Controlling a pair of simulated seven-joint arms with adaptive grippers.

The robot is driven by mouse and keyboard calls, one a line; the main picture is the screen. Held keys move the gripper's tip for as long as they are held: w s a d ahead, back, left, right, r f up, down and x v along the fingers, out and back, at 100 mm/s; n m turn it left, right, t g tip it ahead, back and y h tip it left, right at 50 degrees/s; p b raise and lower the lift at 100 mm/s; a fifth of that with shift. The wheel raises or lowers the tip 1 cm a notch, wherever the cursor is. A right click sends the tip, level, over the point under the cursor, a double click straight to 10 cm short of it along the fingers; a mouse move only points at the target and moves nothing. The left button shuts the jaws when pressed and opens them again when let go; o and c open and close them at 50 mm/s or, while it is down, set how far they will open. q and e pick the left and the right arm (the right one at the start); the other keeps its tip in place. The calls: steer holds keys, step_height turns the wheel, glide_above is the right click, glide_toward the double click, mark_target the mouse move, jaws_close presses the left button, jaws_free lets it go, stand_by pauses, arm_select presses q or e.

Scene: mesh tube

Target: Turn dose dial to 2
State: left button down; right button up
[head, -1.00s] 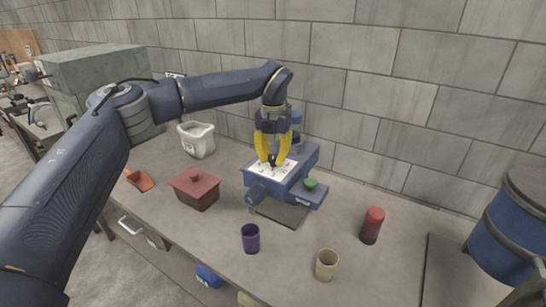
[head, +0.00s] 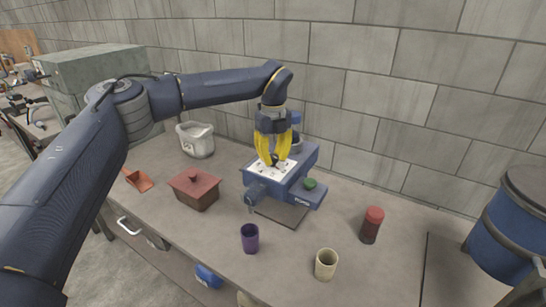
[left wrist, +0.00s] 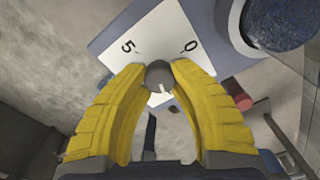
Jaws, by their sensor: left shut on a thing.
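The blue dosing machine (head: 301,196) stands on the table with a white dial plate (head: 254,169) on its top. The dose dial is a small dark grey round knob (left wrist: 159,74) in the middle of that plate. A white mark on the knob points toward the bottom of the left wrist view. The numbers 5 (left wrist: 127,46) and 0 (left wrist: 190,45) show beyond the knob; my fingers hide part of the plate. My left gripper (head: 273,160) points down from above, its yellow fingertips shut on the dial. My right gripper is not in view.
The machine has a green button (head: 310,183). A red lidded box (head: 194,189), an orange scoop (head: 139,181) and a white bag (head: 197,140) are to the left. A purple cup (head: 250,238), a cream cup (head: 326,264) and a red-topped jar (head: 371,225) stand in front and right.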

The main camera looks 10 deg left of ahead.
mark_target(274, 156)
arm_select(q)
steer(key=shift+f+n, duration=0.1)
steer(key=shift+n, duration=0.6)
steer(key=c, duration=1)
jaws_free()
steer(key=shift+r, duration=0.2)
step_height(274, 156, up, 12)
steer(key=shift+f, duration=0.1)
